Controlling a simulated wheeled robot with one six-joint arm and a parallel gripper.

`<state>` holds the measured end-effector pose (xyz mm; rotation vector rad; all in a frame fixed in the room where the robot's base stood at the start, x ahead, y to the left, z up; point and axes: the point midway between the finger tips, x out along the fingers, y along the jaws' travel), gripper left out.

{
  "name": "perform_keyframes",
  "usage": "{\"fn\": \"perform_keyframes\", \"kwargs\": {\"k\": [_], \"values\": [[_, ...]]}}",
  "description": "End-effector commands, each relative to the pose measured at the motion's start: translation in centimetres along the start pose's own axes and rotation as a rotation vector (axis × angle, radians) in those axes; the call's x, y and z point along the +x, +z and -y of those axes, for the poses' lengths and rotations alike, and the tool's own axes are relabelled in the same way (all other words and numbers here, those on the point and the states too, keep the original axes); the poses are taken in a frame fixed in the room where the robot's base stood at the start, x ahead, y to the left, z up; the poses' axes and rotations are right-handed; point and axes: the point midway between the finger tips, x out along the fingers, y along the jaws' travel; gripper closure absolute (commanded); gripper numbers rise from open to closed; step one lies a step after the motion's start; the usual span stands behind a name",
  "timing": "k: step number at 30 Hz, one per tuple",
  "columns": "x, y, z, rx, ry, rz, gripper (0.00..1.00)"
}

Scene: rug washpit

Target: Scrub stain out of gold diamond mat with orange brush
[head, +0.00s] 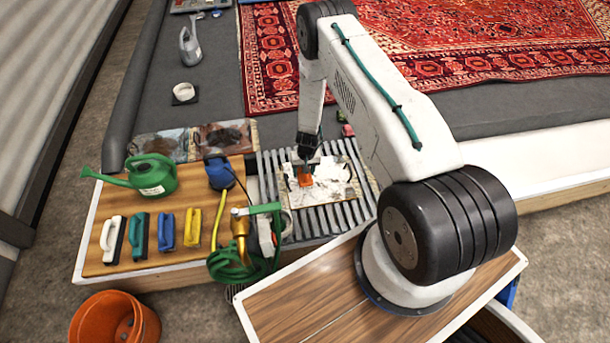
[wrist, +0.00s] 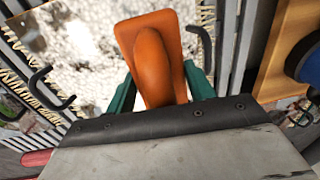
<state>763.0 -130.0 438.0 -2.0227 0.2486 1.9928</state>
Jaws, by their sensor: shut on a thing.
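An orange brush (head: 305,180) is held in my gripper (head: 306,166), over a small mat (head: 334,189) on the slatted grey rack. In the wrist view the orange brush (wrist: 157,58) stands between the green fingers of my gripper (wrist: 155,92). The mat (wrist: 75,42) shows there with white foam or suds and dark patches over much of it. Its pattern and any stain are mostly hidden. I cannot tell whether the bristles touch the mat. Dark hooks (wrist: 48,88) lie at the mat's edges.
Left of the rack, a wooden bench (head: 105,262) holds a green watering can (head: 152,175), several coloured brushes (head: 166,232) and a green hose (head: 232,262). Two dirty mats (head: 222,137) lie behind it. A large red rug (head: 270,65) lies at the back. An orange bucket (head: 100,318) stands at front left.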

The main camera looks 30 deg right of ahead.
Motion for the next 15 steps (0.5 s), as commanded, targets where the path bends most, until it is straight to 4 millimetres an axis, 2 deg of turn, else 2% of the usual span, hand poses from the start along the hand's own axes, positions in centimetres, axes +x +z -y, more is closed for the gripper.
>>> {"fn": "perform_keyframes", "kwargs": {"k": [6, 15], "values": [[-2.3, 0.0, 0.1, -0.001, 0.0, 0.0, 0.83], [-3.1, 0.0, 0.2, 0.0, 0.0, 0.0, 0.83]]}}
